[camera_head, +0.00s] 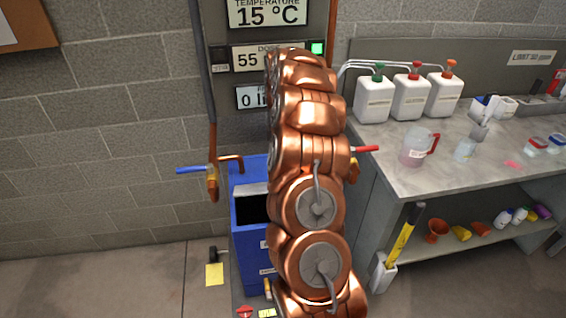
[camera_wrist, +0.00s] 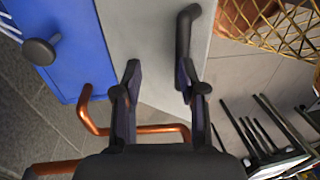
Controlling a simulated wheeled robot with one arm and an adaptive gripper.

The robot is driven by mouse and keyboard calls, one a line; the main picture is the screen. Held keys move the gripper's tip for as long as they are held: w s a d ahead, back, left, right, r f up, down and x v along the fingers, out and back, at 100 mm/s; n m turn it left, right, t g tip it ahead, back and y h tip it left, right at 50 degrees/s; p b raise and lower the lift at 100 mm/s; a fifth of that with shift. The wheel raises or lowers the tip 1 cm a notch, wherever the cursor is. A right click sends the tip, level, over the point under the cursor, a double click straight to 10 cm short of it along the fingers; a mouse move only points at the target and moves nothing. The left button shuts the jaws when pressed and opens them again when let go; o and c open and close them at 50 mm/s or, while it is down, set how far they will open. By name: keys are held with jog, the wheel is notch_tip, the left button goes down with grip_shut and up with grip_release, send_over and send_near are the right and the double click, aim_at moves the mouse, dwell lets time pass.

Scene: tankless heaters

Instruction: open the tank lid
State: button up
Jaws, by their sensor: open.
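The blue tank (camera_head: 243,230) stands against the wall in the head view, partly hidden behind my copper arm. A pale grey strip and a dark area show on its upper part. In the wrist view, a blue surface (camera_wrist: 72,32) with a dark round knob is at the upper left. Beside it is a flat grey panel, likely the lid (camera_wrist: 148,35), with a dark bar handle (camera_wrist: 188,30). My gripper (camera_wrist: 158,75) is open, its fingers over the panel's lower part. The right finger is close to the handle's lower end; contact is unclear. The gripper is hidden in the head view.
Copper pipes (camera_wrist: 85,110) run close to the left finger. A blue lever (camera_head: 192,170) and a red lever (camera_head: 366,149) flank the tank. A counter (camera_head: 450,178) with pump bottles stands at right. A wire basket (camera_wrist: 275,25) shows at the wrist view's upper right.

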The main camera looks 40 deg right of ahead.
notch_tip(320, 180, up, 11)
jog(key=w, duration=0.1)
jog(key=shift+w+d, duration=0.15)
jog(key=shift+d, duration=0.25)
